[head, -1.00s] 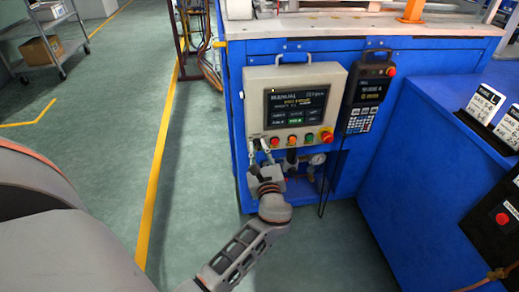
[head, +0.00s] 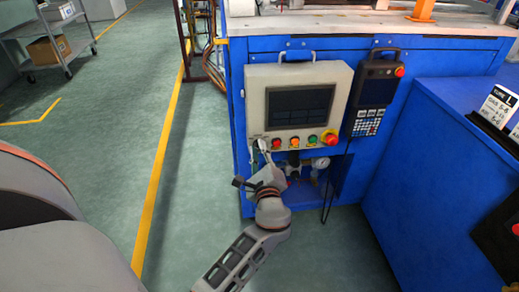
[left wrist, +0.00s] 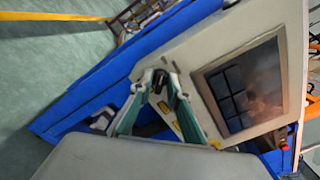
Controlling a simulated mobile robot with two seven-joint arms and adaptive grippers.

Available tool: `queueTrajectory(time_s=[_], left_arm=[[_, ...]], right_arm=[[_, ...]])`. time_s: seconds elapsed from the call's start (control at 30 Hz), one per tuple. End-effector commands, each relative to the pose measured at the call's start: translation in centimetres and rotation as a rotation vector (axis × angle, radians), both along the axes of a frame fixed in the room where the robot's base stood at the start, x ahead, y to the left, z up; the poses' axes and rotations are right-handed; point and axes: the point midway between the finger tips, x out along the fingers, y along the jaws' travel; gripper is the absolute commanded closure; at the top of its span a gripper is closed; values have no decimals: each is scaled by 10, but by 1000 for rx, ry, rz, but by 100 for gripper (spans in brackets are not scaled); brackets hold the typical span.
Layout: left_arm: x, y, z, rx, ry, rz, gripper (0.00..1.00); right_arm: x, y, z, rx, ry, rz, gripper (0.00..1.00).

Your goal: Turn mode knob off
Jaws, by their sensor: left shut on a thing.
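The control box (head: 340,90) is a pale panel with a handle on top, on the front of the blue machine. Its screen (head: 300,105) is dark, and it also looks unlit in the left wrist view (left wrist: 245,88). My left gripper (head: 263,146) is at the lower left of the box face, left of the push buttons. Its fingertips (left wrist: 163,82) are closed together against the panel, around what I take to be the mode knob. The knob itself is hidden by the fingers, so its pointer cannot be read. My right gripper is not in view.
A gauge (head: 320,163) and fittings are below. Open floor lies left, with a cart (head: 48,40).

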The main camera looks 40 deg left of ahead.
Motion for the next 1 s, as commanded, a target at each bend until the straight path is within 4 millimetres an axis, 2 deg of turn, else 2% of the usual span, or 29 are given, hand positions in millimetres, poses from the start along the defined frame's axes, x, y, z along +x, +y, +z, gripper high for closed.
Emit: queueTrajectory(time_s=[0.37, 0.4, 0.43, 0.77, 1.0], left_arm=[[0, -1, -1, -7, -3, -1, 100], [0, -1, -1, -7, -3, -1, 81], [0, -1, -1, -7, -3, -1, 76], [-1, -1, -1, -6, -3, -1, 76], [-19, -23, -2, -7, -2, -1, 76]], right_arm=[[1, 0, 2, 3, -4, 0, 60], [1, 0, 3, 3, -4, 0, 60], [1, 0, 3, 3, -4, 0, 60], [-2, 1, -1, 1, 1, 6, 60], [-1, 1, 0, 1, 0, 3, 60]])
